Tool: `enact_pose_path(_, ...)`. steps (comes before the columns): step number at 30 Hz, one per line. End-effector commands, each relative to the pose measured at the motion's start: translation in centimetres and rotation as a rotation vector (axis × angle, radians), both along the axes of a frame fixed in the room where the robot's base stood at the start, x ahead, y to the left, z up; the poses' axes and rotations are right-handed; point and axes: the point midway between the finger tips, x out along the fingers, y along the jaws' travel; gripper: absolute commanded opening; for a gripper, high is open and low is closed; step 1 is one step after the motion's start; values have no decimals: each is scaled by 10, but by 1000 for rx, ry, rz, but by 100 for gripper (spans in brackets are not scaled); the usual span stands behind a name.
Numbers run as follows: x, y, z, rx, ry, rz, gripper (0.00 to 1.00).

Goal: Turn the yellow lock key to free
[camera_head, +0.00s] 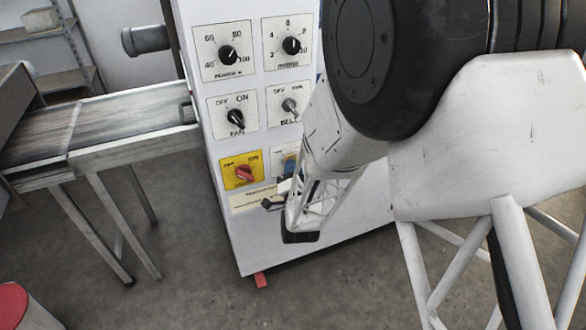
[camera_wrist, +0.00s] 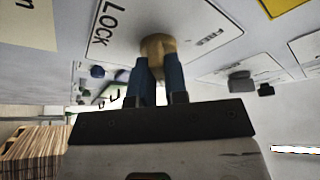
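The yellow lock key (camera_wrist: 157,45) is in the wrist view, on a white plate (camera_wrist: 205,30) lettered LOCK on the left and FREE on the right. The blue fingers of my gripper (camera_wrist: 160,65) stand close together on either side of the key, up against its round base, and look shut on it. The fingers hide most of the key's grip, so its exact angle cannot be read. In the head view my arm covers the lower right of the white control panel (camera_head: 240,215), and the key cannot be made out there.
Other controls surround the key: a red switch (camera_head: 244,174) on a yellow plate, a black switch (camera_head: 236,118), a grey one (camera_head: 290,106), and two black dials (camera_head: 228,55) above. A conveyor (camera_head: 110,125) adjoins the panel at left.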

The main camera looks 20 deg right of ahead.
Motion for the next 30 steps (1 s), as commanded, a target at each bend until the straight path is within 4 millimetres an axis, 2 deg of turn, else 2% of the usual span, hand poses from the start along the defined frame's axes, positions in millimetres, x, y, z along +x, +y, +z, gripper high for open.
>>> enact_pose_path(17, 0, 0, -1, -73, 1, 0, 0)
enact_pose_path(30, -1, -3, -3, -393, 1, -1, 0)
